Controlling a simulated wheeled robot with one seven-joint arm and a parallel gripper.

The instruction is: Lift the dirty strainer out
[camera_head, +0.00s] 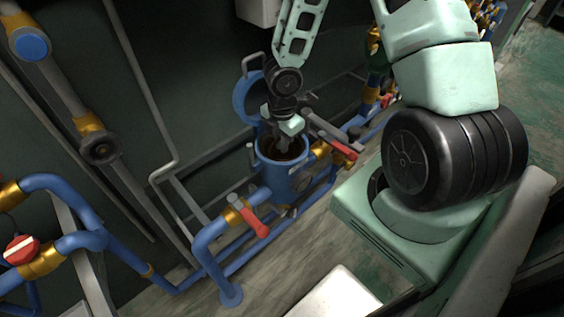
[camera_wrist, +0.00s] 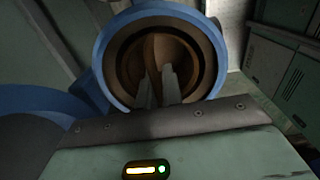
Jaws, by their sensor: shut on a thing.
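The blue strainer housing (camera_head: 279,178) stands open among the pipes in the head view. In the wrist view its round blue rim (camera_wrist: 104,72) surrounds a dark ring and the brown, dirty strainer (camera_wrist: 185,55), which sits inside the opening. My gripper (camera_head: 284,146) reaches down into the housing from above. In the wrist view its two fingers (camera_wrist: 157,88) are close together, shut on the middle part of the strainer. The fingertips' exact contact is hard to make out in the dim light.
The housing's blue lid (camera_head: 243,98) stands open behind it. Blue pipes with a red-handled valve (camera_head: 254,222) run in front, and another red handle (camera_head: 342,148) is at the right. A grey wall stands close behind. Green cabinets (camera_wrist: 285,70) show in the wrist view.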

